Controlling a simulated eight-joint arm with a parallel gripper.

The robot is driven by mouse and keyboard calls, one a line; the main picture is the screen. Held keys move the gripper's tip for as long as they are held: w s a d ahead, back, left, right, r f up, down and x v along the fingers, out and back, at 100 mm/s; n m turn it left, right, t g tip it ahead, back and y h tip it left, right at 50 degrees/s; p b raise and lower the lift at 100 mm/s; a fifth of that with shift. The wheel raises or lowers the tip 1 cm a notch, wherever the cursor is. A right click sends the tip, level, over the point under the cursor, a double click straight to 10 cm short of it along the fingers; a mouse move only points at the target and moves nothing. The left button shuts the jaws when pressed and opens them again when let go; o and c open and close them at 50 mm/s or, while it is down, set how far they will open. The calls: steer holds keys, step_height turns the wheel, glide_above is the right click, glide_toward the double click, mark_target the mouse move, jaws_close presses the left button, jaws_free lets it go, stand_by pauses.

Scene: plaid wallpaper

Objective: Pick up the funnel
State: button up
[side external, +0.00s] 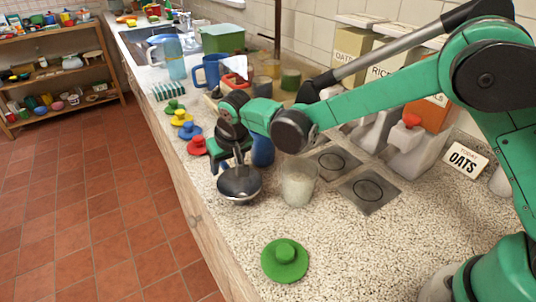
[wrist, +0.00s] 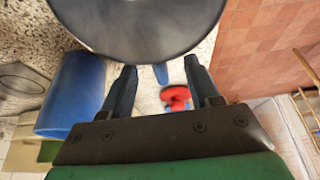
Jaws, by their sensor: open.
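The funnel (side external: 238,182), a dark grey metallic bowl shape, is near the front edge of the speckled counter in the side view. In the wrist view its wide round body (wrist: 140,25) fills the top. A small blue piece (wrist: 160,73) shows at its edge, between my fingers; I cannot tell whether it belongs to the funnel. My gripper (side external: 237,162) is directly above and behind the funnel, pointing down. In the wrist view my gripper (wrist: 160,78) is open, with its fingertips close to the funnel's edge. Whether they touch it is unclear.
A blue cylinder (wrist: 72,95) stands close beside my left finger in the wrist view. A cloudy cup (side external: 299,183) is right of the funnel. Red (side external: 196,146), blue and yellow lids line the counter edge. A green lid (side external: 284,260) lies in front, with clear counter around it.

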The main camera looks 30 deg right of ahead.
steer(key=shift+x, duration=1.75)
jaws_close()
